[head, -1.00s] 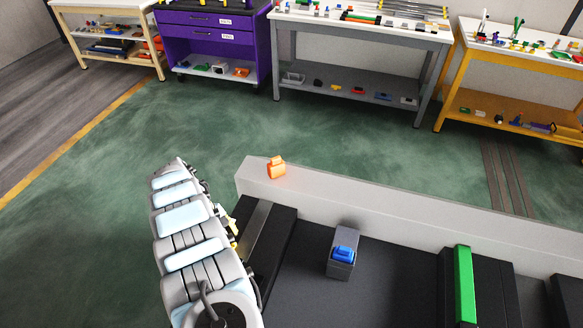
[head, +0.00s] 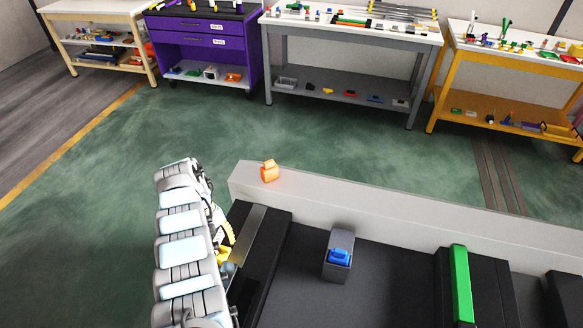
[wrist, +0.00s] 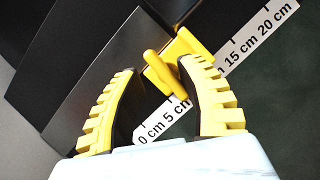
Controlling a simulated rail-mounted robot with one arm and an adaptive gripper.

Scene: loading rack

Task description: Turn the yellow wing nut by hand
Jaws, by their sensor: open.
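The yellow wing nut (wrist: 165,73) shows in the wrist view as a slanted bar on a brighter yellow block, beside a ruler strip. My gripper (wrist: 158,68) is open, its two ridged yellow fingers spread with the wing nut between their tips. I cannot tell whether either finger touches it. In the head view my gripper (head: 228,233) is mostly hidden by my arm. Yellow shows low beside the arm there, but I cannot tell the nut from the fingers.
A ruler strip (wrist: 232,62) and a grey metal plate (wrist: 95,75) flank the block. In the head view, an orange part (head: 269,172) sits on the grey ledge (head: 370,200). A blue part (head: 339,257) on a grey block and a green bar (head: 461,285) stand to the right.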

